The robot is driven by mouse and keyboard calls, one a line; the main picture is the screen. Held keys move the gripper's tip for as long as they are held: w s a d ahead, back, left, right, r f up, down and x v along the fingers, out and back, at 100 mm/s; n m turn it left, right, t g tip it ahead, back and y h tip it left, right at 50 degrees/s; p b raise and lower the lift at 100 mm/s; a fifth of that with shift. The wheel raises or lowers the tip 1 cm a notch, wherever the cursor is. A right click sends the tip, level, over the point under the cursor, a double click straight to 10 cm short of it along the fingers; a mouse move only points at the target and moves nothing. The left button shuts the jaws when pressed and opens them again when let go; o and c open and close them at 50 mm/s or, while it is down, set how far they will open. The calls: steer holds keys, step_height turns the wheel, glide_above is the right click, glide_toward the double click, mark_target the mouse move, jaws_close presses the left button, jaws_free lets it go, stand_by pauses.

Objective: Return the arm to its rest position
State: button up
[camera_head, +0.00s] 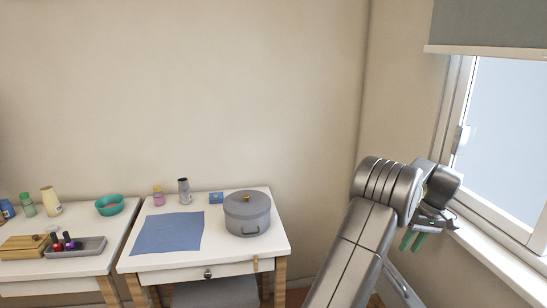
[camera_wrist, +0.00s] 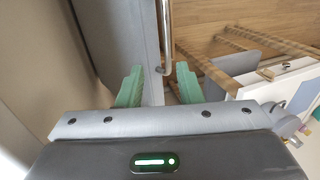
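My gripper (camera_head: 414,241) is at the right of the head view, near the window sill and right of the tables. Its green fingers point downward. In the wrist view my gripper (camera_wrist: 158,88) shows two green fingers spread apart. Nothing is held between them. My arm rises from the bottom edge and bends over at the elbow, with the gripper hanging on its right side.
A white table (camera_head: 279,238) bears a grey pot (camera_head: 247,217), a blue cloth (camera_head: 167,233) and small bottles. A second table (camera_head: 82,268) at left holds a teal bowl (camera_head: 110,205) and a grey tray (camera_head: 88,249). The window sill (camera_head: 490,250) is close to my gripper.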

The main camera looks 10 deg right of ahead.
glide_toward(390, 280)
steer(key=x, duration=0.5)
stand_by(0.4)
